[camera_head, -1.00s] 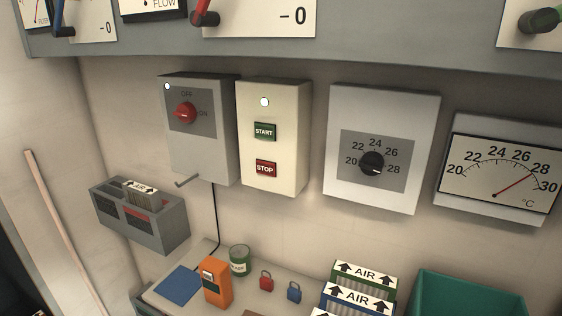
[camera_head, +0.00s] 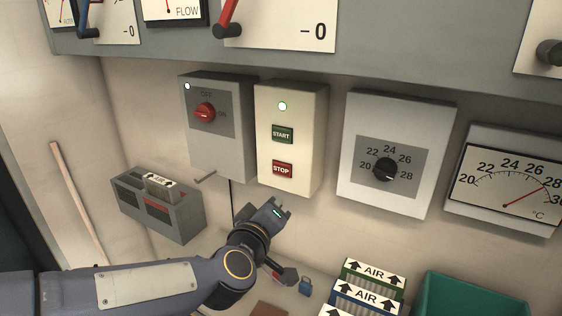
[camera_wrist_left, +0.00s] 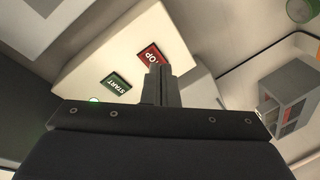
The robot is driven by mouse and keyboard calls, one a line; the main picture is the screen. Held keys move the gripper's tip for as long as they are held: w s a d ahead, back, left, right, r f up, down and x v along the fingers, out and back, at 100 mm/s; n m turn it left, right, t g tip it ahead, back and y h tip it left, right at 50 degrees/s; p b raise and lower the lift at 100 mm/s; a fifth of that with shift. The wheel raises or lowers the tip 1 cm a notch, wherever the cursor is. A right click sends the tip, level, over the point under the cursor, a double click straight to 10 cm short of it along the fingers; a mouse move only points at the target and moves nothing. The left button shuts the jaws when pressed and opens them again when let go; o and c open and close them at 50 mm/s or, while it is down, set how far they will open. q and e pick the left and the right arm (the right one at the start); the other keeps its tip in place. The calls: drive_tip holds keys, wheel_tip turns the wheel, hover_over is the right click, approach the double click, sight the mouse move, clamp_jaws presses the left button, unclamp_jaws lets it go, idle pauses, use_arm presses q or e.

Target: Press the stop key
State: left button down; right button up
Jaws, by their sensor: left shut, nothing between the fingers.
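The red stop key (camera_head: 282,169) sits low on the cream start/stop box (camera_head: 304,150), under the green start key (camera_head: 282,134). A lit white lamp (camera_head: 282,106) is above them. My left gripper (camera_head: 279,208) is shut and empty, below the box with its tip pointing up towards the stop key. In the left wrist view the shut fingers (camera_wrist_left: 157,72) overlap the near edge of the stop key (camera_wrist_left: 149,53); the start key (camera_wrist_left: 116,85) is beside them. A gap to the key shows in the head view. My right gripper is not in view.
A thermostat box (camera_head: 387,185) is on the right. Below are a grey wall holder (camera_head: 180,218), a blue padlock (camera_head: 306,287) and AIR filters (camera_head: 372,275).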

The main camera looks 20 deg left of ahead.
use_arm(q)
drive_tip(key=shift+s+a+r+n+g+y+p, duration=0.1)
drive_tip(key=shift+a+r+n+g+y+p, duration=0.3)
drive_tip(key=shift+n+y, duration=0.9)
drive_tip(key=shift+w+a+f+n+g+y+p, duration=0.1)
drive_tip(key=shift+a+n+g+y, duration=0.65)
drive_tip(key=shift+y, duration=1.1)
drive_tip(key=shift+s+a+r+n+g+y+p, duration=0.1)
drive_tip(key=shift+a+r+n+g+y+p, duration=0.15)
drive_tip(key=shift+a+n+y, duration=0.85)
drive_tip(key=shift+d+y, duration=0.35)
drive_tip(key=shift+y, duration=0.1)
approach(276, 169)
drive_tip(key=shift+s+a+x, duration=0.1)
drive_tip(key=shift+a+x, duration=0.05)
drive_tip(key=shift+x, duration=0.7)
drive_tip(key=shift+s+a+x, duration=0.15)
drive_tip(key=shift+x, duration=0.75)
drive_tip(key=shift+s+a+x, duration=0.1)
drive_tip(key=shift+a+x, duration=0.05)
drive_tip(key=shift+x, duration=0.7)
drive_tip(key=shift+w, duration=0.1)
drive_tip(key=shift+w+p, duration=0.3)
drive_tip(key=shift+w+d, duration=0.1)
drive_tip(key=shift+w, duration=0.3)
drive_tip(key=shift+s, duration=0.85)
